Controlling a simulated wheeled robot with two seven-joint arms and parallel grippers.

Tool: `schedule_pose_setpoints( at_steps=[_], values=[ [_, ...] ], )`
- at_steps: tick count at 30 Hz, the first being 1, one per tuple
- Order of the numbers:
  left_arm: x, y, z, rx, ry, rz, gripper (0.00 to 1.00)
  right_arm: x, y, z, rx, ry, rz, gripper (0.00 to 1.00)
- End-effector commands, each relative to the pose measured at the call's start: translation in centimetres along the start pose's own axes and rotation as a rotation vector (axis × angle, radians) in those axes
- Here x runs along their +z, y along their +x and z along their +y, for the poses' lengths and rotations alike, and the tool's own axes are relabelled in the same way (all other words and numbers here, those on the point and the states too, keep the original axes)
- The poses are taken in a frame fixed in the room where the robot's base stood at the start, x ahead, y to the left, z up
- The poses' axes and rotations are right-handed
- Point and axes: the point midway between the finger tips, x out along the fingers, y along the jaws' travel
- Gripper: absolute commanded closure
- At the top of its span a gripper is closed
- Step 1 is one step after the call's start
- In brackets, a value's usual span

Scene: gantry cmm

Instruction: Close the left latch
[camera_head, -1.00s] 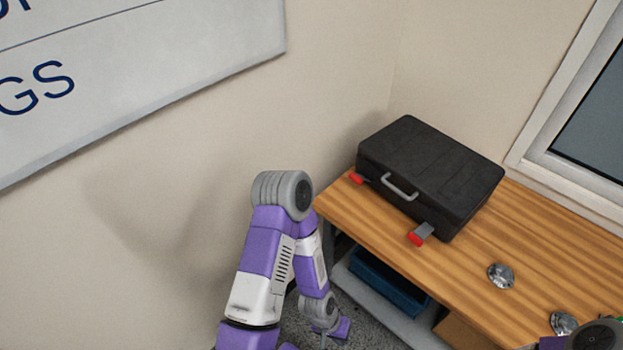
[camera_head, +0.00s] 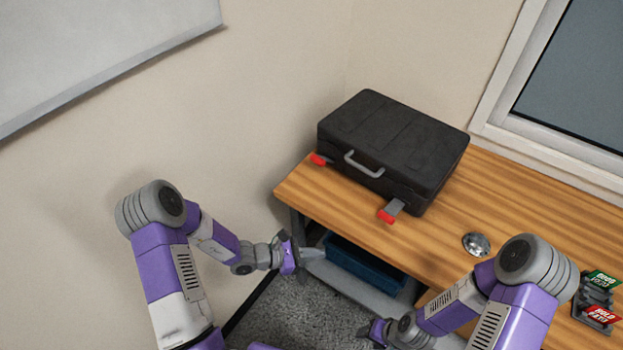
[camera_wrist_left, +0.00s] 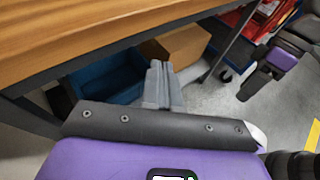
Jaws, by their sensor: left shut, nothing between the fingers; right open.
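The black case (camera_head: 393,148) lies closed on the wooden bench, its grey handle (camera_head: 364,165) facing me. The left latch (camera_head: 319,159) shows a red tip sticking out at the case's front left corner. The right latch (camera_head: 389,213), a grey plate with a red tip, sticks out over the bench near the front right corner. My left gripper (camera_head: 314,254) is shut and empty, in front of the bench edge and apart from the case; it also shows in the left wrist view (camera_wrist_left: 156,72). My right gripper (camera_head: 368,334) is open at the lower middle, its fingers barely visible.
The wooden bench (camera_head: 290,190) has bare wood in front of the case. Under it are a blue bin (camera_head: 365,266) and a cardboard box (camera_wrist_left: 178,45). A metal disc (camera_head: 477,244) and a sign holder (camera_head: 597,300) stand to the right. A wall rises behind and left.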

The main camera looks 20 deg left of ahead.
Motion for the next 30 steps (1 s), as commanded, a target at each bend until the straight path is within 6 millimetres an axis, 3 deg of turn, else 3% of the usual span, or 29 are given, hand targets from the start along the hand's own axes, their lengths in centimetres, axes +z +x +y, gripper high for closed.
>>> schedule_pose_setpoints(
  at_steps=[1,3,6,9,13,17,30],
  values=[
    [0.3,-0.8,3.2,0.123,-0.044,-0.062,1.00,0.0,0.7,0.2,0.000,0.000,0.000,0.47],
    [1.2,-2.3,7.1,0.275,-0.089,-0.142,1.00,-0.1,1.0,0.4,0.000,0.000,0.000,0.47],
    [2.0,-4.6,11.3,0.447,-0.123,-0.228,1.00,-0.1,1.4,0.5,0.000,0.000,0.000,0.47],
    [2.4,-6.4,13.8,0.558,-0.139,-0.281,1.00,-0.1,1.6,0.6,0.000,0.000,0.000,0.47],
    [2.7,-7.2,15.3,0.617,-0.145,-0.309,1.00,-0.1,1.7,0.6,0.000,0.000,0.000,0.47],
    [3.1,-6.0,16.2,0.619,-0.144,-0.313,1.00,-0.1,1.9,0.7,0.000,0.000,0.000,0.47],
    [5.7,0.6,21.4,0.617,-0.143,-0.312,1.00,-0.2,3.2,1.2,0.000,0.000,0.000,0.47]
  ],
)
